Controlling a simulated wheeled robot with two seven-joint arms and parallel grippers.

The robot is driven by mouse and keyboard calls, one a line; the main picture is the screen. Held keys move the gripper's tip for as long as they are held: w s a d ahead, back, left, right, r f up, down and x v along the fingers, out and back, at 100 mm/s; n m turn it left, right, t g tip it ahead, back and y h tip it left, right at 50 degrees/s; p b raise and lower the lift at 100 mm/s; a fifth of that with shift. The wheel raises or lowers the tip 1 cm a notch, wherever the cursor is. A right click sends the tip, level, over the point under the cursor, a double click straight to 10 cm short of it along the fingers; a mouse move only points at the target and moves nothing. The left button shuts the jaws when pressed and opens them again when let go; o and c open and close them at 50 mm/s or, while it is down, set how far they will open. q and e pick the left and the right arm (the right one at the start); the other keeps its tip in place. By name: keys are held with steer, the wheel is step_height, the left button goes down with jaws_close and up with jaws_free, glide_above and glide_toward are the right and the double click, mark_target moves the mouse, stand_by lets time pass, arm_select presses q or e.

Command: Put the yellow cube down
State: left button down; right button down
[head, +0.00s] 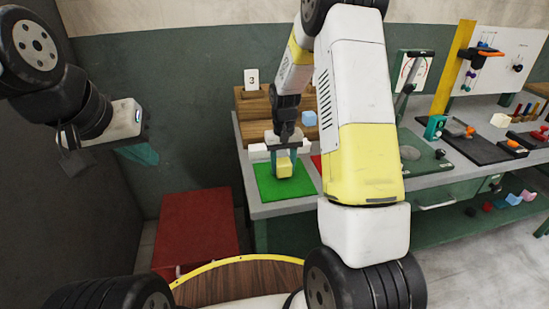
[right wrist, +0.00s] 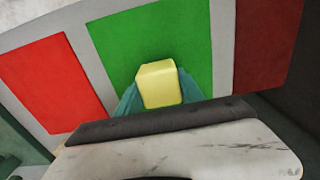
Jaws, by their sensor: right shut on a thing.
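The yellow cube (head: 284,171) is between the fingers of my right gripper (head: 284,158), over the green mat (head: 292,192) on the workbench. In the right wrist view the cube (right wrist: 160,84) sits between teal fingers, with the green mat (right wrist: 128,42) behind it. I cannot tell whether the cube touches the mat or hangs just above it. My left gripper (head: 138,153) is at the far left, away from the bench; its finger gap is not clear.
A red mat (right wrist: 50,80) lies beside the green one, mostly hidden by my right arm in the head view. A red box (head: 196,232) is below.

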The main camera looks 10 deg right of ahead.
steer(key=shift+f, duration=0.75)
steer(key=shift+f, duration=0.1)
steer(key=c, duration=0.7)
jaws_free()
steer(key=shift+c, duration=0.2)
